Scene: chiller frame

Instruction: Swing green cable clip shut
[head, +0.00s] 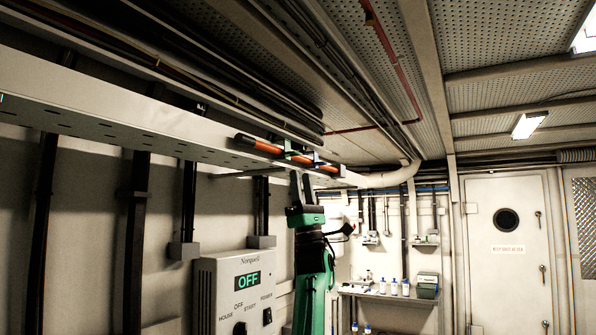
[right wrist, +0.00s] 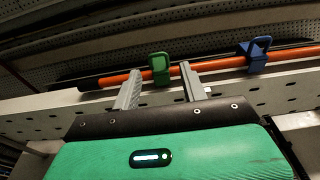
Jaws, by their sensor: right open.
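The green cable clip (right wrist: 160,68) sits on the edge of the perforated tray, around an orange cable (right wrist: 115,79). Its upper part stands up as a loop above the cable; I cannot tell whether it is latched. The clip also shows small in the head view (head: 287,149). My right gripper (right wrist: 160,84) is open and empty. Its two fingers point up at the tray, one on each side of the clip in the right wrist view, with no clear contact. In the head view the right gripper (head: 301,183) is just below the clip. My left gripper is not in view.
A blue clip (right wrist: 255,55) holds the same cable to the right. The perforated tray (head: 120,126) runs along the wall above the arm. A grey control box reading OFF (head: 236,292) is at lower left. A shelf with bottles (head: 390,295) and a door (head: 508,255) are farther back.

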